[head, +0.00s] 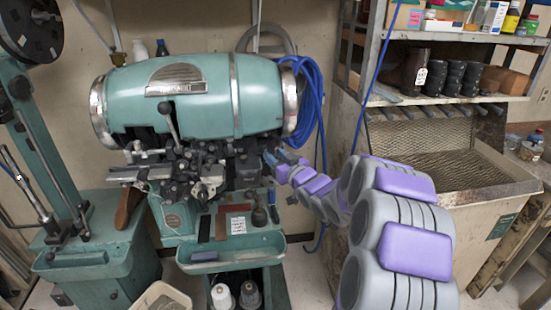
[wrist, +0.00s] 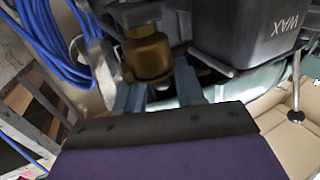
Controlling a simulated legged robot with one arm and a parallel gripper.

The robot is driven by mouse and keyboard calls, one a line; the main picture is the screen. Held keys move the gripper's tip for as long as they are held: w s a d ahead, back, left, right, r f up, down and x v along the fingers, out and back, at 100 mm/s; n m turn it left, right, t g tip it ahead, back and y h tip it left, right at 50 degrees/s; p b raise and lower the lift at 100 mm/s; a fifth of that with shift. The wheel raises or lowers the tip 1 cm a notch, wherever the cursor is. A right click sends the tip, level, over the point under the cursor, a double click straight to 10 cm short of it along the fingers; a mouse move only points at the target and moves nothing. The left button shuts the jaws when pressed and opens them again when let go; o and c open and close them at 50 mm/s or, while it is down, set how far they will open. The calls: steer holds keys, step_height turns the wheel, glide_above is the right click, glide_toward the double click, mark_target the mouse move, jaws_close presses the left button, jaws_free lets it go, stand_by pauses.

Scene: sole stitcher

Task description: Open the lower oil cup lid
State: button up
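A brass cylindrical cup (wrist: 148,58), which looks like the oil cup, is near the top centre of the wrist view. It is fixed to dark machine parts. I cannot clearly make out its lid or whether it is open. My gripper (wrist: 158,94) has its two blue-grey fingers apart, with the cup just beyond and partly between them. I cannot tell if either finger touches it. In the head view my gripper (head: 275,162) is at the right side of the teal stitcher (head: 205,100), below its drum. The cup cannot be picked out there.
A dark box marked WAX (wrist: 250,30) and a thin metal rod with a ball end (wrist: 296,85) are close by on the right in the wrist view. A blue hose coil (head: 312,95) hangs beside the drum. A mesh-topped cabinet (head: 440,170) stands to the right.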

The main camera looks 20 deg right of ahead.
steer(key=shift+w, duration=0.2)
steer(key=shift+a, duration=0.1)
jaws_close()
